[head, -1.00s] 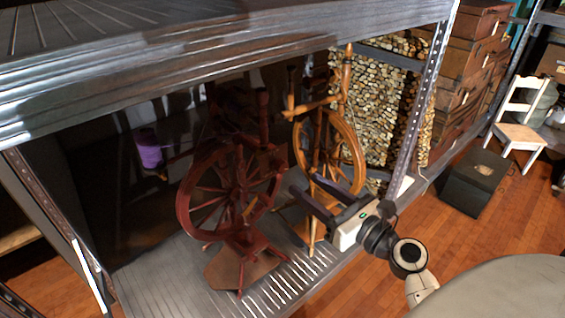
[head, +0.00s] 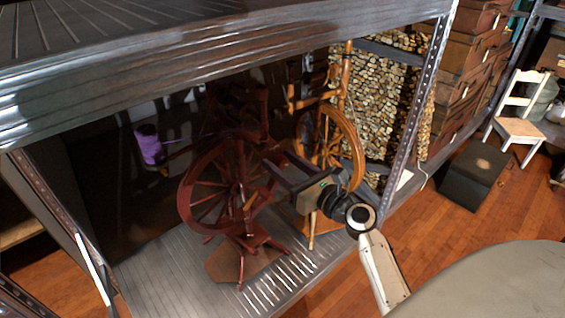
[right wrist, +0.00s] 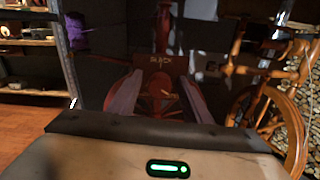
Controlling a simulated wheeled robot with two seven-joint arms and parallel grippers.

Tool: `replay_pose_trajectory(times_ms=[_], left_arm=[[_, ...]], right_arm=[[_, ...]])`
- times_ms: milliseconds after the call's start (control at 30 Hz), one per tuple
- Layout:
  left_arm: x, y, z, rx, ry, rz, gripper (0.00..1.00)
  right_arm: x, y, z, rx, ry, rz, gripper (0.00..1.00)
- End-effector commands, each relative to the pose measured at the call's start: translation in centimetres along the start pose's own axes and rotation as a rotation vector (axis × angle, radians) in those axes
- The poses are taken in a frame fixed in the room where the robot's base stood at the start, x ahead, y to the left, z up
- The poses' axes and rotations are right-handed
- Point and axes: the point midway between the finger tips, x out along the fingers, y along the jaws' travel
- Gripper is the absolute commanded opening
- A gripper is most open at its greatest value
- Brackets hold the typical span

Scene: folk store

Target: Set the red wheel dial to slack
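The red spinning wheel (head: 215,185) stands upright on the metal shelf, on a brown base board. Its red frame also shows ahead in the right wrist view (right wrist: 163,45), with small lettering that seems to read "SLACK" and a small lighter piece, possibly the dial's pointer, below it. The exact dial setting is too small to tell. My right gripper (head: 274,159) is open and empty at the right side of the red wheel. In the right wrist view its two fingers (right wrist: 158,92) stand apart, with red parts between and beyond them. My left gripper is not in view.
A lighter orange-brown spinning wheel (head: 350,140) stands close beside my right gripper. A purple yarn bundle (head: 150,146) is at the back left. The upper shelf beam (head: 200,60) and the right post (head: 415,95) frame the opening. The shelf front (head: 170,285) is clear.

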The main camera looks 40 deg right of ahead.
Motion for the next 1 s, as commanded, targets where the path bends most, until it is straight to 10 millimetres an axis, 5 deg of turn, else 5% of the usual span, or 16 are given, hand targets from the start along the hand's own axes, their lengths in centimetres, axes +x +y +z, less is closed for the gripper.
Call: replay_pose_trajectory(times_ms=[233,567,1000], left_arm=[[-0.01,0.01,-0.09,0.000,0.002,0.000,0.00],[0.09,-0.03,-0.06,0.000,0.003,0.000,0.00],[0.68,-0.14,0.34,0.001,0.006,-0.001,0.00]], right_arm=[[-0.04,-0.02,0.00,-0.001,0.000,0.000,0.04],[-0.05,0.00,-0.03,-0.052,0.000,0.001,0.04],[-0.04,0.01,-0.02,-0.388,-0.002,0.000,0.04]])
